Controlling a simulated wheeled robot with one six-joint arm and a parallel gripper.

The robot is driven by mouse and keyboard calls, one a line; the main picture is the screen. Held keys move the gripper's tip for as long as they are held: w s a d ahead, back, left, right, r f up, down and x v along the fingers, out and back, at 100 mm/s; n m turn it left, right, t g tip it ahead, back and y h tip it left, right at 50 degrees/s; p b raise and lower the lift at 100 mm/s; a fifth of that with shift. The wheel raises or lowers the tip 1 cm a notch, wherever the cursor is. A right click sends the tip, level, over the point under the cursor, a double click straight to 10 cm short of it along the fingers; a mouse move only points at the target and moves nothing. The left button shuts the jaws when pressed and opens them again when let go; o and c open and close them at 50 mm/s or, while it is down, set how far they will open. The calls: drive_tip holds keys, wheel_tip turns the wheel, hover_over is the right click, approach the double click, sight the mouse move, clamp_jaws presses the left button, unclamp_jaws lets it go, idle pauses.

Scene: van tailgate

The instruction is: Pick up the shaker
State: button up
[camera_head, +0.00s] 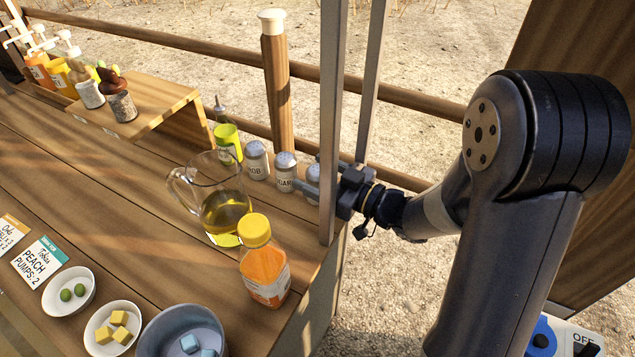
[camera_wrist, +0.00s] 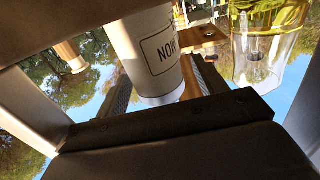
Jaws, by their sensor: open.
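Three white shakers with grey tops stand in a row on the wooden counter in the head view: the left shaker (camera_head: 257,162), the middle shaker (camera_head: 285,173) and the right shaker (camera_head: 313,181), which is partly hidden by my gripper and a grey post. My gripper (camera_head: 306,172) is open at the right shaker, reaching in past the posts. In the wrist view a white shaker (camera_wrist: 147,45) with a dark-framed label, only partly readable, stands between the two fingers of my gripper (camera_wrist: 160,85). I cannot tell whether the fingers touch it.
A glass pitcher (camera_head: 226,208) of yellow liquid and an orange bottle (camera_head: 264,265) stand nearby on the counter. Grey posts (camera_head: 333,110) rise beside my gripper. A tall wooden cylinder (camera_head: 275,85) stands behind the shakers. Bowls (camera_head: 68,291) sit at the front left.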

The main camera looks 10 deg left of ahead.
drive_tip(key=shift+c, duration=0.4)
drive_tip(key=c, duration=1.1)
